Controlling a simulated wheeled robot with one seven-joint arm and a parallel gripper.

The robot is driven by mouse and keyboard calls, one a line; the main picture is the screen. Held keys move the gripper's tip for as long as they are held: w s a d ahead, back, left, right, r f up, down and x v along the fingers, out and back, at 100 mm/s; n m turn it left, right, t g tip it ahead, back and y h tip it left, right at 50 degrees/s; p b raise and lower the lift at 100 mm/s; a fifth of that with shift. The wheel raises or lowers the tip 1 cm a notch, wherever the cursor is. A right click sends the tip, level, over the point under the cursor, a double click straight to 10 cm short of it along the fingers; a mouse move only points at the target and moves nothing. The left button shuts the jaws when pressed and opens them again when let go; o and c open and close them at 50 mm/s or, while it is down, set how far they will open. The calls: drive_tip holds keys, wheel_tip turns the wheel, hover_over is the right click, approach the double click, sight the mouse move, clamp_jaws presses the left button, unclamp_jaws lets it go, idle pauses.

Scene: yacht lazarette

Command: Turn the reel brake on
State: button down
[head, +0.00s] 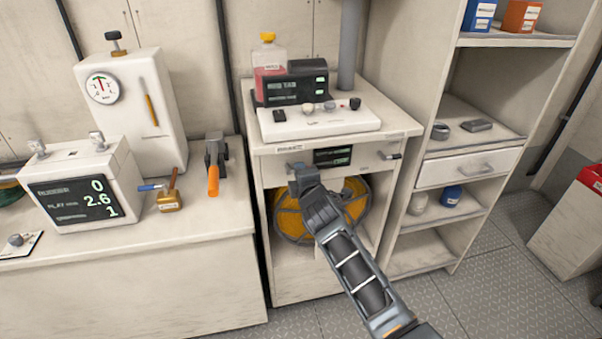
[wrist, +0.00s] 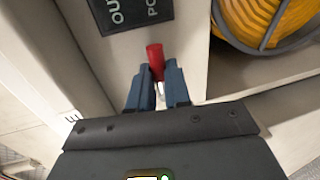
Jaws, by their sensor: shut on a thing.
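A small red-tipped handle (wrist: 154,57) stands out from the pale cabinet front in the wrist view, left of the yellow reel and below a dark panel. I take it for the reel brake, though no label naming it is readable. My gripper (wrist: 157,82) is shut on it, the dark blue fingers on either side and the red end showing beyond them. In the head view my gripper (head: 298,173) is at the cabinet's upper left front and hides the handle. The reel of yellow hose (head: 349,197) sits in the open bay, partly behind my arm; it also shows in the wrist view (wrist: 262,15).
A counter (head: 130,265) with gauges stands left and open shelves (head: 425,255) right. Bare floor (head: 510,290) lies front right.

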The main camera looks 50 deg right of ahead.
drive_tip(key=shift+a, duration=0.1)
drive_tip(key=c, duration=1.1)
unclamp_jaws()
drive_tip(key=v, duration=0.7)
drive_tip(key=shift+s+a+r, duration=0.1)
drive_tip(key=shift+s+a, duration=0.1)
drive_tip(key=shift+s, duration=0.1)
